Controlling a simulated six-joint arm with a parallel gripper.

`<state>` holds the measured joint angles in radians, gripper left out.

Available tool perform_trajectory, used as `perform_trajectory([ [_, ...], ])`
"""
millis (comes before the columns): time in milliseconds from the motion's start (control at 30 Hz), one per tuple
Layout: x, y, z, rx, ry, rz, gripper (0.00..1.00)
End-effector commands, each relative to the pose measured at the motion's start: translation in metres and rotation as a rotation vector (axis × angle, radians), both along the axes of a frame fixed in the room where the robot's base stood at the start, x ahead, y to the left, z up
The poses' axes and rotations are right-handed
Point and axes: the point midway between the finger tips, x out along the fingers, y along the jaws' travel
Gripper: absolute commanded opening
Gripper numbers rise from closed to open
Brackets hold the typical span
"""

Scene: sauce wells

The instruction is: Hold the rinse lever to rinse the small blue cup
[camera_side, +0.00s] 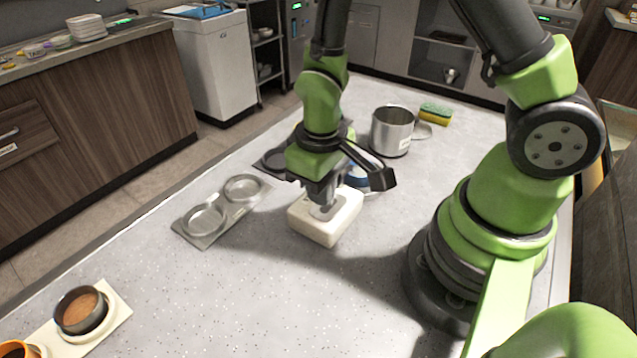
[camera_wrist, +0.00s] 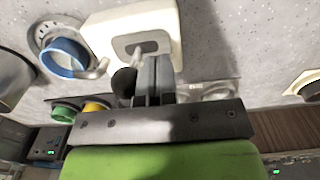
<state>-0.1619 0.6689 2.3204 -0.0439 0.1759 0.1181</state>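The rinse station is a cream block (camera_side: 312,222) on the counter, also in the wrist view (camera_wrist: 105,30), with a grey slot in its top. A lever with a dark round knob (camera_wrist: 124,81) rises from the slot. The small blue cup (camera_wrist: 66,58) sits on a round metal drain (camera_wrist: 45,30) beside the block, below a metal spout (camera_wrist: 97,68). In the side view, the cup (camera_side: 358,178) is mostly hidden behind my gripper. My gripper (camera_wrist: 153,68) has its fingers together at the slot, right beside the knob. I cannot tell whether they touch it.
A metal pot (camera_side: 392,132) and sponge (camera_side: 436,113) stand behind. A metal tray with two empty wells (camera_side: 218,208) lies to the left. A green cup (camera_wrist: 64,112) and yellow cup (camera_wrist: 95,107) show in the wrist view. A brown-filled bowl (camera_side: 81,308) stands front left.

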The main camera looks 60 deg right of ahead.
Motion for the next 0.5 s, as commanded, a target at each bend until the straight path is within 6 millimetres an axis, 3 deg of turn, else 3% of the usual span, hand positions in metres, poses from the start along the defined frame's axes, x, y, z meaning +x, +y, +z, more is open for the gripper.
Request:
perform_trajectory([
  [300,0.000,0.034,0.000,0.000,0.000,0.006,0.00],
  [500,0.000,0.044,0.000,0.000,0.000,0.001,0.00],
])
